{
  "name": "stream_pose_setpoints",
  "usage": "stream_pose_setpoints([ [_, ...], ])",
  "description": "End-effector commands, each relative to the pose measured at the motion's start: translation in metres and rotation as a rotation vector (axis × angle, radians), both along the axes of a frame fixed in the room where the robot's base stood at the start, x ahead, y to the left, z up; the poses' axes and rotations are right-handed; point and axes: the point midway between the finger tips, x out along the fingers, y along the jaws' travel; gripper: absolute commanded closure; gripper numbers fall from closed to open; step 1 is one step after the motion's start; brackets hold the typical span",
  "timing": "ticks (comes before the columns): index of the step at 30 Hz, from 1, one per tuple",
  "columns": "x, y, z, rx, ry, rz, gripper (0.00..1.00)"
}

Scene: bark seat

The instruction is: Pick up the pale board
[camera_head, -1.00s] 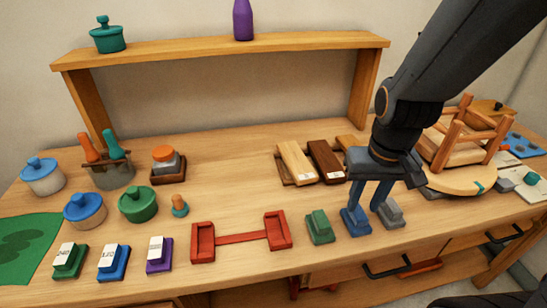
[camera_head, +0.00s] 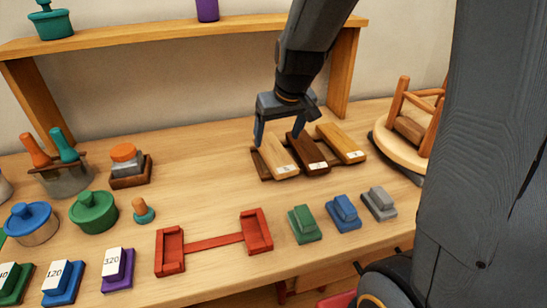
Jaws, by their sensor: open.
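The pale board (camera_head: 279,160) lies tilted on a dark wooden rack, at the left of a row of three boards. The dark brown board (camera_head: 308,154) is in the middle, and a honey-coloured board (camera_head: 342,145) is at the right. My gripper (camera_head: 279,139) is open and empty at the far end of the pale board. One finger shows to the left of that end, and the other is near the far end of the dark board. I cannot tell whether either finger touches wood.
In front stand green (camera_head: 304,223), blue (camera_head: 343,212) and grey (camera_head: 379,203) blocks and a red holder (camera_head: 215,243). A stool (camera_head: 414,130) stands to the right. A shelf (camera_head: 180,42) spans the back.

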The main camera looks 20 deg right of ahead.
Motion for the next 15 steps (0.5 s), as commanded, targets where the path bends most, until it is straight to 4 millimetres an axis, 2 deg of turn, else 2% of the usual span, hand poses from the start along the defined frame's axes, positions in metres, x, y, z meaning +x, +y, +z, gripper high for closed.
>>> stream_pose_setpoints([
  [15,0.02,-0.002,-0.045,-0.001,0.005,-0.004,0.23],
])
